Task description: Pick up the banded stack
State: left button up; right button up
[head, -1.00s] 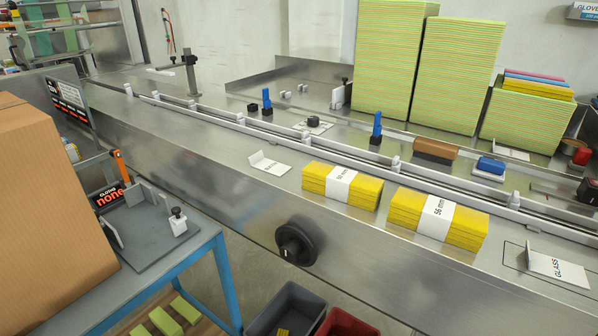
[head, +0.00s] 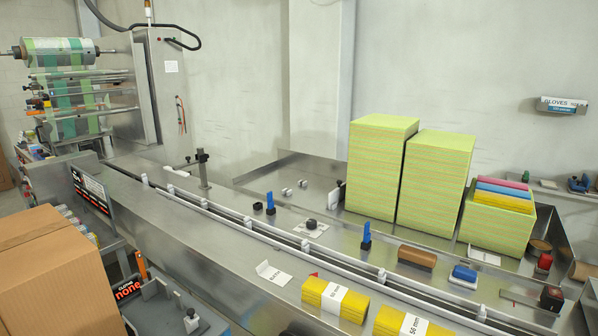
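Two banded stacks of yellow cloths lie on the steel table near the bottom of the head view. The left banded stack (head: 335,299) has a white paper band around its middle with small print. The right banded stack (head: 405,325) has a white band reading "50 mm" and is cut off by the lower picture edge. The two stacks lie apart with a small gap. Neither of my grippers shows in the head view.
A guide-rail channel (head: 300,244) runs behind the stacks. Tall green cloth stacks (head: 378,165) stand behind, with a brown block (head: 417,257) and blue block (head: 464,273) nearer. A cardboard box (head: 50,270) is at left.

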aim_at(338, 300)
jog(key=k+l, duration=0.1)
jog(key=k, duration=0.8)
